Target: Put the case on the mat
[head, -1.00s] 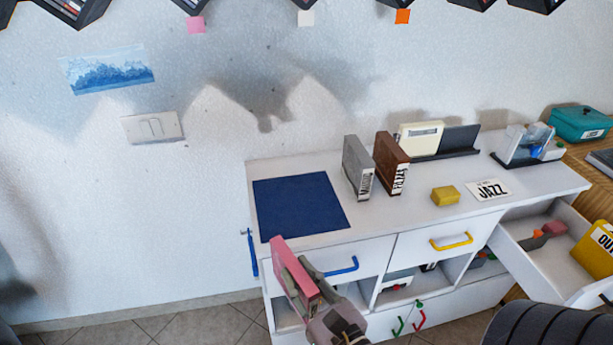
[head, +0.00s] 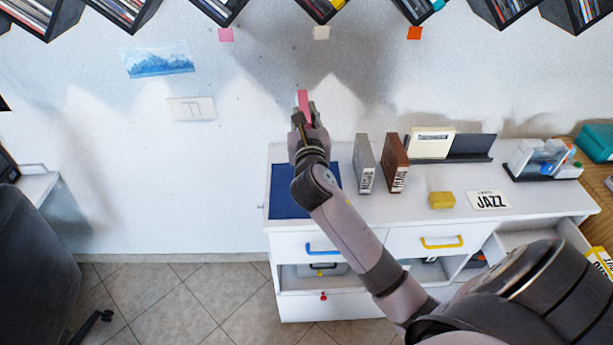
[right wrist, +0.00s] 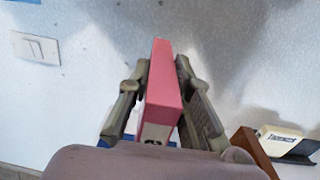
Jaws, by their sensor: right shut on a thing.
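A pink case (head: 303,101) is held upright in my right gripper (head: 305,118), above the far part of the dark blue mat in the head view. In the right wrist view the pink case (right wrist: 162,85) stands between both fingers, which are shut on it. The blue mat (head: 284,203) lies on the left end of the white cabinet top, and my arm hides part of it. A small patch of blue shows below the case in the wrist view. My left gripper is not in view.
A grey case (head: 364,163) and a brown case (head: 396,163) stand just right of the mat. A yellow block (head: 441,200), a JAZZ card (head: 488,200) and a dark stand with a cream box (head: 432,143) are further right. Slanted shelves (head: 325,8) hang above.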

